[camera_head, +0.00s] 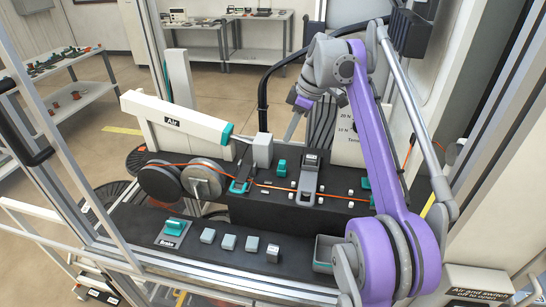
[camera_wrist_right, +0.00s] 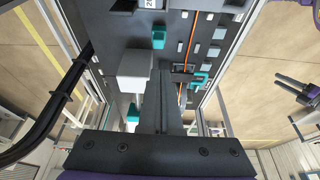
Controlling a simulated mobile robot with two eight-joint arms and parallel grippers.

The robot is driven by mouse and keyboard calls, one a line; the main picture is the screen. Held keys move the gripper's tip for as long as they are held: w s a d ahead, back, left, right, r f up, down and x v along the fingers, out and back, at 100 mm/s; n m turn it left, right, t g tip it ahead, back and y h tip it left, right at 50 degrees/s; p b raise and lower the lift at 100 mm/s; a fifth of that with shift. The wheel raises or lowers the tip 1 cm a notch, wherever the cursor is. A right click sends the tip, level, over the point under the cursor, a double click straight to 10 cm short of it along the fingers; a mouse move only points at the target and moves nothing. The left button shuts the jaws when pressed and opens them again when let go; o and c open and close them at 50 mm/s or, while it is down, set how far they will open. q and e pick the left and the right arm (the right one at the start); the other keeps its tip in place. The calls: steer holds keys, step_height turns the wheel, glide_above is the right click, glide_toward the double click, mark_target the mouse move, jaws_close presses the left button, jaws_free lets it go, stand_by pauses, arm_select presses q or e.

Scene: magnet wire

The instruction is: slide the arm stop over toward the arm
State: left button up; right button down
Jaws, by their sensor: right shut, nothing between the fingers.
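A long white arm (camera_head: 177,119) marked "Air" ends in a teal tip (camera_head: 227,134). A light grey block (camera_head: 263,150) stands just right of the tip; it also shows in the right wrist view (camera_wrist_right: 136,67). A small teal piece (camera_head: 281,166) sits right of that block, and in the wrist view (camera_wrist_right: 158,38). No label shows which is the arm stop. My right gripper (camera_head: 291,129) is above and behind the bench; its dark fingers (camera_wrist_right: 160,78) are shut and empty, beside the grey block in the picture. My left gripper (camera_wrist_right: 288,88) appears at the wrist view's right edge, its opening unclear.
An orange wire (camera_head: 270,187) runs across the black bench from grey spools (camera_head: 204,179). A teal-handled clamp (camera_head: 240,186) and a labelled grey post (camera_head: 309,172) stand along it. A teal switch (camera_head: 174,228), several grey blocks and a bin (camera_head: 324,254) are on the front ledge.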

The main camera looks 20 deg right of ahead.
mark_target(282, 168)
arm_select(q)
steer(key=shift+s+f, duration=0.1)
steer(key=shift+s, duration=0.1)
arm_select(e)
steer(key=shift+w+d+n, duration=0.1)
steer(key=shift+w+n, duration=0.15)
steer(key=shift+n, duration=0.05)
arm_select(q)
steer(key=shift+a, duration=0.1)
arm_select(e)
steer(key=b+x, duration=0.2)
steer(key=x, duration=0.6)
steer(key=shift+a+f, duration=0.2)
steer(key=shift+f, duration=0.05)
steer(key=shift+w+a+f, duration=0.15)
steer(key=shift+f, duration=0.5)
arm_select(q)
steer(key=f, duration=0.1)
steer(key=s+f, duration=0.1)
steer(key=f, duration=0.1)
